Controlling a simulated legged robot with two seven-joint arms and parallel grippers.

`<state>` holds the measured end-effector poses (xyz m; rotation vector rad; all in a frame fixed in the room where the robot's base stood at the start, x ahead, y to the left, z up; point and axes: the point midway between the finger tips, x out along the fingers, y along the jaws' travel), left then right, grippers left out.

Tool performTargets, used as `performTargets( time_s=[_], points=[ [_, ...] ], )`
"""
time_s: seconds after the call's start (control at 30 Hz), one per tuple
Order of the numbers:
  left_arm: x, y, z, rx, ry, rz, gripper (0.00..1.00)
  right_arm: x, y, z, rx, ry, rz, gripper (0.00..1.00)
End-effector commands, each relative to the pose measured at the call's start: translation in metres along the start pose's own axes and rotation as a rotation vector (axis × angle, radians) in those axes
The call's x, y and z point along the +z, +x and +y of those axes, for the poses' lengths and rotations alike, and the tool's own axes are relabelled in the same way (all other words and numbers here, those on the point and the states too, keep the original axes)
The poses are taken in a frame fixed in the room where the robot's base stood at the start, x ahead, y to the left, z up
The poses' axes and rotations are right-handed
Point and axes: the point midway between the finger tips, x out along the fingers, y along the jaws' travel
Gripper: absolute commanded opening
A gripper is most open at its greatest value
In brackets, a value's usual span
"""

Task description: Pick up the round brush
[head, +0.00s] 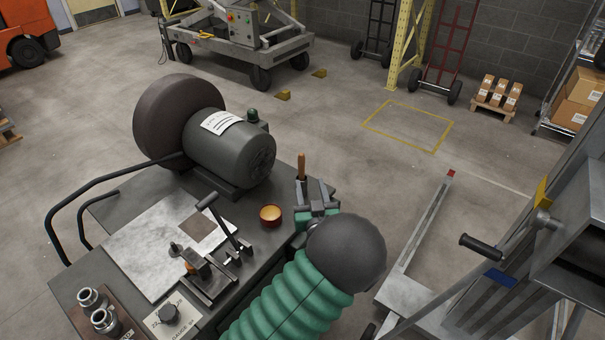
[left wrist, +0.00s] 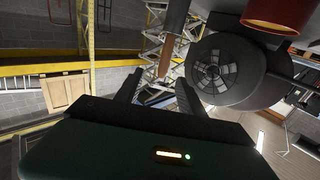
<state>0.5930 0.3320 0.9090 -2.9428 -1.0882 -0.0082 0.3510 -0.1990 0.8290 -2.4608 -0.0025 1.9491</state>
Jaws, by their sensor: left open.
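The round brush (head: 301,168) shows in the head view as an upright wooden handle at the table's far right corner. Its lower part is hidden behind my left gripper (head: 311,190). The brush (left wrist: 177,22) also shows in the left wrist view, top centre, beyond the fingers. My left gripper (left wrist: 158,92) is open, its two fingers apart, with nothing seen held between them. In the head view the handle rises by the left finger; I cannot tell if they touch. My right gripper is not in view.
A red cup (head: 270,215) with yellowish contents stands left of the gripper on the dark table (head: 105,215). A grey motor (head: 228,155) with a large wheel is behind it. A clamp (head: 212,275) and metal fittings (head: 95,308) are nearer.

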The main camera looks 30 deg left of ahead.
Motion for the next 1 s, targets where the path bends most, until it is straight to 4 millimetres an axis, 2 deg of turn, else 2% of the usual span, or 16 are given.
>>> performTargets(
  time_s=[0.03, 0.2, 0.3, 0.47, 0.6, 0.7, 0.8, 0.97, 1.0],
  points=[
    [0.001, 0.015, -0.002, -0.005, -0.001, 0.001, 0.46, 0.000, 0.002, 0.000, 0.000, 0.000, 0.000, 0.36],
    [0.001, 0.059, -0.002, -0.002, 0.000, 0.000, 0.46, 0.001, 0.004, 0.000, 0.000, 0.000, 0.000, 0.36],
    [0.001, 0.077, -0.001, 0.000, 0.000, -0.002, 0.46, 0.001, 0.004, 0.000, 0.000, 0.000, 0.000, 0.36],
    [-0.003, 0.093, -0.003, -0.001, 0.000, -0.001, 0.46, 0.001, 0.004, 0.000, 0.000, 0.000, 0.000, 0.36],
    [-0.013, 0.117, -0.008, -0.001, 0.000, -0.002, 0.46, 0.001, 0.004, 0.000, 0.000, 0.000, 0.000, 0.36],
    [-0.012, 0.132, -0.008, 0.000, 0.000, -0.002, 0.46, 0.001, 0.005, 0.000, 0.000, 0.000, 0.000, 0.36],
    [-0.012, 0.139, -0.007, 0.001, 0.001, -0.004, 0.46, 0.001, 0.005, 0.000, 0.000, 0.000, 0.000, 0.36],
    [-0.013, 0.139, -0.007, 0.002, 0.000, -0.004, 0.46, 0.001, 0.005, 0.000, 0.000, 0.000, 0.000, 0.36],
    [-0.013, 0.138, -0.007, 0.001, 0.000, -0.004, 0.43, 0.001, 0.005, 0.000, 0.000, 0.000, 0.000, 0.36]
  ],
)
